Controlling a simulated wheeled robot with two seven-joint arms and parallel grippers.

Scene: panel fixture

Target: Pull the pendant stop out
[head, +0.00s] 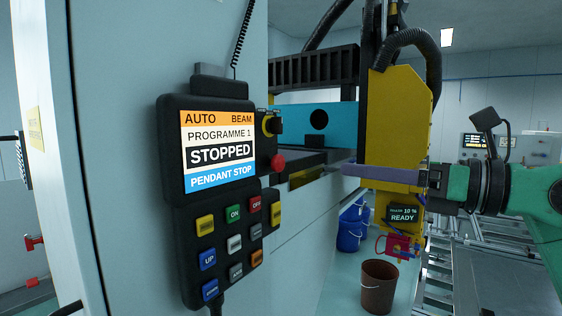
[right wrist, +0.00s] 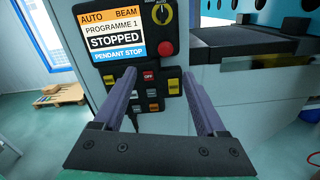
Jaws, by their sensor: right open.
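The pendant (head: 215,200) is a black control box hanging on a pale cabinet. Its screen reads "STOPPED" and "PENDANT STOP". The red round pendant stop (head: 277,162) sits on the box's right side, beside the screen. In the right wrist view the red stop (right wrist: 167,48) shows above and between the fingertips. My right gripper (head: 346,170) has purple fingers, is open and empty, and points toward the pendant from the right, apart from the stop. Its fingers (right wrist: 158,74) straddle the keypad in the wrist view. My left gripper is not in view.
A yellow-and-black rotary switch (head: 270,124) is just above the stop. A yellow machine head (head: 396,120) stands behind my right gripper. A brown bucket (head: 379,287) and blue buckets (head: 350,232) are on the floor. A wooden pallet (right wrist: 60,95) lies at left in the wrist view.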

